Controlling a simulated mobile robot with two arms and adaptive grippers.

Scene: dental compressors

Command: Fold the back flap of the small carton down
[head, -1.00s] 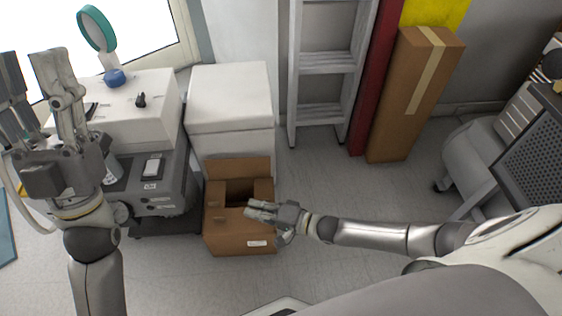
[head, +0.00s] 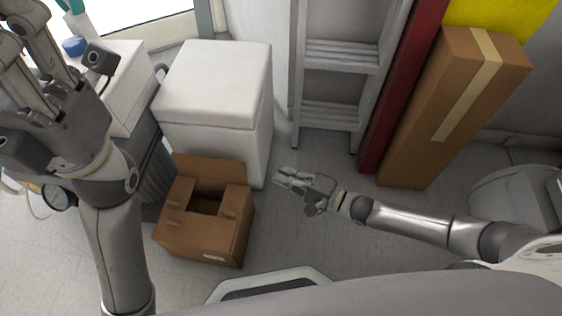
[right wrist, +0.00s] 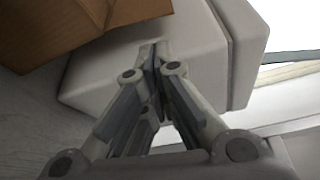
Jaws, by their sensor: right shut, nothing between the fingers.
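The small brown carton (head: 190,244) stands on the floor at the centre left of the head view. Its back flap (head: 212,169) stands up against the white box behind it. The other flaps lie inward around a dark central gap. My right gripper (head: 279,175) is shut and empty, to the right of the carton and apart from it. In the right wrist view its fingertips (right wrist: 154,50) meet, with a piece of brown cardboard (right wrist: 60,25) at upper left. My left gripper (head: 20,20) is raised at the left, its fingertips partly cut off by the frame edge.
A white lidded box (head: 215,90) stands right behind the carton. A grey ladder (head: 341,55), a red post (head: 402,90) and a tall taped carton (head: 440,120) stand at the back right. The floor (head: 300,235) right of the small carton is clear.

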